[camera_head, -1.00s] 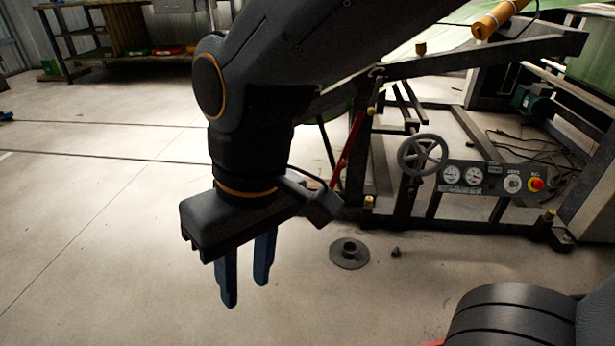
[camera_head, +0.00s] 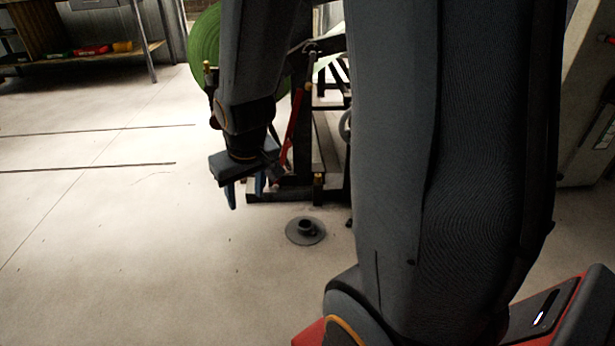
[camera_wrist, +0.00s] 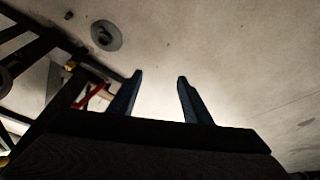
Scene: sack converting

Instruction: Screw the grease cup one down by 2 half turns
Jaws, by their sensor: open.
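My gripper (camera_head: 246,196) hangs fingers-down beside the machine's dark frame (camera_head: 275,195). Its two blue fingers are apart with nothing between them, and they also show in the wrist view (camera_wrist: 160,78). A small brass-coloured fitting (camera_head: 207,68) stands upright at the left of the machine, above my gripper. Another brass-coloured piece (camera_head: 318,181) is low on the frame, and one shows in the wrist view (camera_wrist: 71,65). I cannot tell which of these is grease cup one. My arm hides much of the machine, including its control panel.
A grey flanged disc (camera_head: 305,231) lies on the floor in front of the machine. A red lever (camera_head: 293,128) slants up beside the frame. A green roll (camera_head: 204,40) is behind my arm. A workbench (camera_head: 80,62) stands at the back left. The left floor is clear.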

